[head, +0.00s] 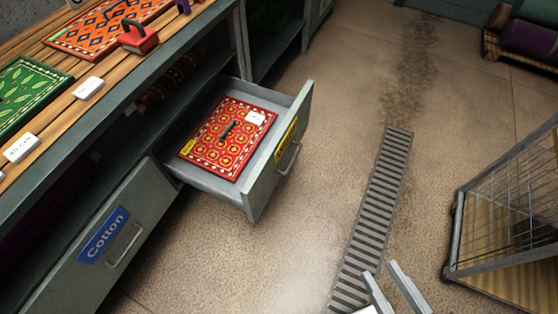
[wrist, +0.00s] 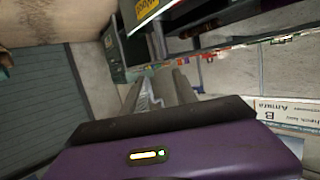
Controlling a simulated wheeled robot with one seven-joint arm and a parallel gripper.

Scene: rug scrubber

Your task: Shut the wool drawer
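The wool drawer stands pulled out from under the workbench, its grey front (head: 280,155) carrying a yellow label and a bar handle (head: 289,158). The label's text is too small to read in the head view. A red patterned rug sample (head: 220,140) with a dark handle and a white tag lies inside it. A yellow-labelled front (wrist: 145,8), seemingly this drawer, shows at the top of the wrist view. My gripper (head: 393,288) is at the bottom of the head view, its two fingers apart and empty. It is in front of the drawer and clear of it.
The blue-labelled Cotton drawer (head: 105,236) beside it is shut. Rug samples and a red brush (head: 138,38) lie on the slatted bench top. A floor grate (head: 375,215) runs across open floor. A wire-sided cart (head: 510,215) stands at the right.

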